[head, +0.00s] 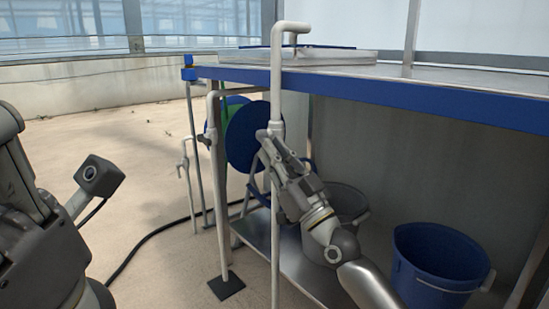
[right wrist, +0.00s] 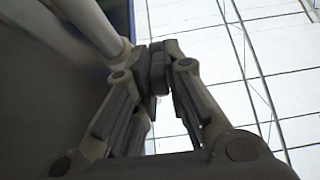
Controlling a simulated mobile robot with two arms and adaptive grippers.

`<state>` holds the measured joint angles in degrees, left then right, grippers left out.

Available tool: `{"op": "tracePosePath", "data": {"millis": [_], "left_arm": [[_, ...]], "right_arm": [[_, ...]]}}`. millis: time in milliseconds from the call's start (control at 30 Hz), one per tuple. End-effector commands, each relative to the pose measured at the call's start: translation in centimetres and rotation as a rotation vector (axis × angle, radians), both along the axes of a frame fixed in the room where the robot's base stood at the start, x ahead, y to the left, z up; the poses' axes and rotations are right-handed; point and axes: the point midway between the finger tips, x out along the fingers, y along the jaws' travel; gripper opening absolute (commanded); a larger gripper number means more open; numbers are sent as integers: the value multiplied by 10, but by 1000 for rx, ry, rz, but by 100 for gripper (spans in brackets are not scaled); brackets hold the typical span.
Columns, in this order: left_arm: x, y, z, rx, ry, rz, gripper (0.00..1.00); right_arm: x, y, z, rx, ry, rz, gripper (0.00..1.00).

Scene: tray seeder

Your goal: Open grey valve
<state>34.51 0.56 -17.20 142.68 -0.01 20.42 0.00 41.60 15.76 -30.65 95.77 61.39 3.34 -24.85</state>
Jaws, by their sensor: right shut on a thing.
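The grey valve (head: 276,128) sits on the pale upright pipe (head: 276,85) at the front of the blue-edged table. My right gripper (head: 265,142) reaches up from the lower right, shut at the valve beside the pipe. In the right wrist view, the fingers of my right gripper (right wrist: 157,75) close on the grey valve's handle (right wrist: 157,58), just right of the pipe (right wrist: 95,25). The fingers hide much of the handle, and I cannot tell how far it is turned. Part of my left arm shows at the left edge; its fingers are out of sight.
The blue-edged table (head: 440,108) overhangs my right arm. Below it are a blue bucket (head: 440,262), a grey bucket (head: 345,203) and a metal shelf (head: 310,265). Another pipe (head: 214,165) stands left. A black hose (head: 150,238) crosses the open floor.

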Motion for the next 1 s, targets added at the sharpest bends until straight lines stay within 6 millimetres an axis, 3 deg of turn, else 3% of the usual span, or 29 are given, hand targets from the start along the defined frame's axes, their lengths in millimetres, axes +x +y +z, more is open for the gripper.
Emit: {"op": "tracePosePath", "data": {"millis": [233, 267, 400, 767, 1000], "left_arm": [[0, 0, 0, 0, 0, 0, 40], [0, 0, 0, 0, 0, 0, 40], [0, 0, 0, 0, 0, 0, 40], [0, 1, 0, -1, 2, 0, 40], [0, 0, 0, -1, 1, 0, 40]], "right_arm": [[0, 1, -1, -2, 3, 1, 0], [0, 1, -1, -2, 3, 1, 15], [0, 0, -1, -1, 2, 1, 33], [-2, -1, -2, -1, 1, 0, 34], [-25, -18, -24, -4, 3, -2, 34]]}}
